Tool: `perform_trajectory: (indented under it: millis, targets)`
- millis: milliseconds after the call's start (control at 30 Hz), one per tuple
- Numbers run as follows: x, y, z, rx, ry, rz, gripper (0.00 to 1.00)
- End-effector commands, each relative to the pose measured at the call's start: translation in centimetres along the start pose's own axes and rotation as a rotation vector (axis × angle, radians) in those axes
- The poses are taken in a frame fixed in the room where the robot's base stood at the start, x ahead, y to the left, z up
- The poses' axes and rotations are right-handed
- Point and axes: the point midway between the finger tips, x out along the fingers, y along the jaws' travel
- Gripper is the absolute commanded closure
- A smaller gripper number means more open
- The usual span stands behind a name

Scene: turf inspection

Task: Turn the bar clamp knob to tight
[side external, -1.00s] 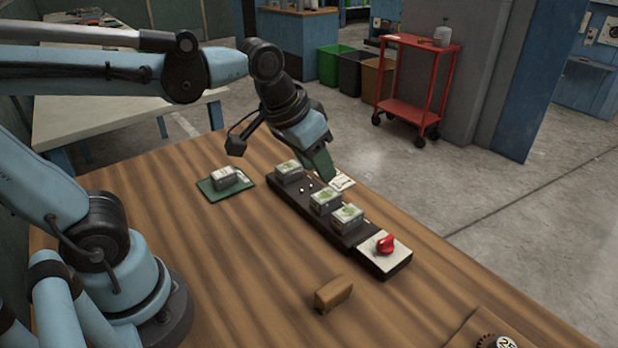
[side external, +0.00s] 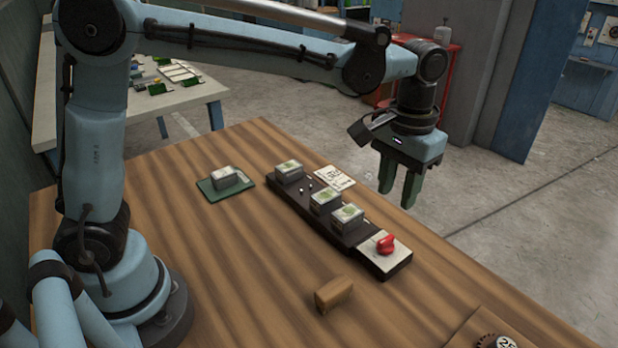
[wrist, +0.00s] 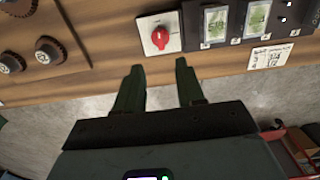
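The red knob (side external: 385,244) stands on a pale plate (side external: 398,258) at the near end of a dark rail (side external: 349,237). It also shows in the wrist view (wrist: 159,38), near the top centre, with a white mark on the plate around it; I cannot read its setting. My gripper (side external: 396,195) points down with green fingers apart and nothing between them. It hangs above and beyond the rail's far side, clear of the knob. In the wrist view the open fingertips (wrist: 160,68) lie just below the knob in the picture.
Grey blocks with green labels (side external: 347,216) sit on the rail, and a printed card (side external: 335,178) lies beside it. A green mat (side external: 208,190) bears another block. A brown block (side external: 333,293) lies in front. Dark knobs (wrist: 48,52) stand on a wooden board at the wrist view's left.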

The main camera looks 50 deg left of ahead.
Motion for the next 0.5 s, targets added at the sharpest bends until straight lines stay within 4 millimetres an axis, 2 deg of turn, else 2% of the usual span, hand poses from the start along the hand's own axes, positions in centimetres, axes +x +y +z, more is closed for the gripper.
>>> perform_trajectory:
  millis: [500]
  targets:
    - [8.3, -0.1, 0.0, 0.000, 0.003, 0.001, 0.62]
